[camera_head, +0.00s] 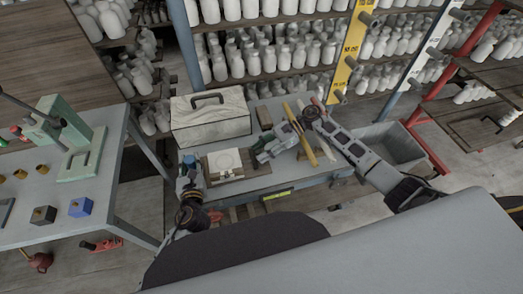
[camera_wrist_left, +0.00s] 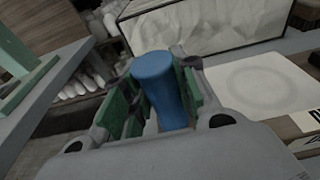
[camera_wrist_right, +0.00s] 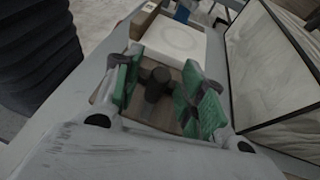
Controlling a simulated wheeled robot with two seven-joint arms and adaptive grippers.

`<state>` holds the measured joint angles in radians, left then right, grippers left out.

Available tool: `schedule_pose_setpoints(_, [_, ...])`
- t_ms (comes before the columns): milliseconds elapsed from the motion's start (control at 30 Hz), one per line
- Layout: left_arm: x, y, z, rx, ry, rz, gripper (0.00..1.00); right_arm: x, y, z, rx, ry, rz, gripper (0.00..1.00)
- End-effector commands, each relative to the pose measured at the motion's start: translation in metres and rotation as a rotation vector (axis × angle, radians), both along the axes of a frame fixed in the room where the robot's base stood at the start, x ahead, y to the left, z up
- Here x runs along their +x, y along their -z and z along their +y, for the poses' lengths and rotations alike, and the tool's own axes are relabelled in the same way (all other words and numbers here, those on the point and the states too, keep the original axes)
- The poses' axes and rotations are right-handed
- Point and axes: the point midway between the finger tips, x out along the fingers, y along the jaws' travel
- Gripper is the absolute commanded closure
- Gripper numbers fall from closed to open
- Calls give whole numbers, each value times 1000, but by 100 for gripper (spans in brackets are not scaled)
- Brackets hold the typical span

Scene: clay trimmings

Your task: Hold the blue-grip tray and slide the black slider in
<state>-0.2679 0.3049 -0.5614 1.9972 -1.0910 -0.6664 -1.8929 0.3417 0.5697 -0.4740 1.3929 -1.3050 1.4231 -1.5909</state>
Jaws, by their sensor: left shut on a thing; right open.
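The tray (camera_head: 238,178) lies on the small grey table, with a pale panel (camera_head: 226,160) marked with a ring. Its blue grip (camera_wrist_left: 160,88) stands between the green pads of my left gripper (camera_wrist_left: 158,95), which is shut on it. In the head view, my left gripper (camera_head: 190,160) is at the tray's left side. The black slider knob (camera_wrist_right: 157,84) stands on a brown wooden part (camera_wrist_right: 170,116). My right gripper (camera_wrist_right: 168,92) is open, with its pads on either side of the knob. In the head view, my right gripper (camera_head: 258,155) hides the knob.
A white marbled case (camera_head: 210,118) with a dark handle stands behind the tray. Yellow sticks (camera_head: 300,135) lie under my right arm. A grey bin (camera_head: 390,146) is to the right. A separate table (camera_head: 50,222) with small blocks is at left.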

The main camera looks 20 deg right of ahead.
Motion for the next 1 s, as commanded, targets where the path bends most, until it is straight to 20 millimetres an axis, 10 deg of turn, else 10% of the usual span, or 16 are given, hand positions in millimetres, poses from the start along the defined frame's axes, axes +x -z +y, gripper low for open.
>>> schedule_pose_setpoints(133, [-2,6,-1,1,1,12,100,0,0,0,0,0,0,59])
schedule_pose_setpoints(467, [-2,6,0,1,1,12,100,0,0,0,0,0,0,100])
schedule_pose_setpoints(1000, [-2,6,-1,1,1,11,100,0,0,31,0,-2,-1,100])
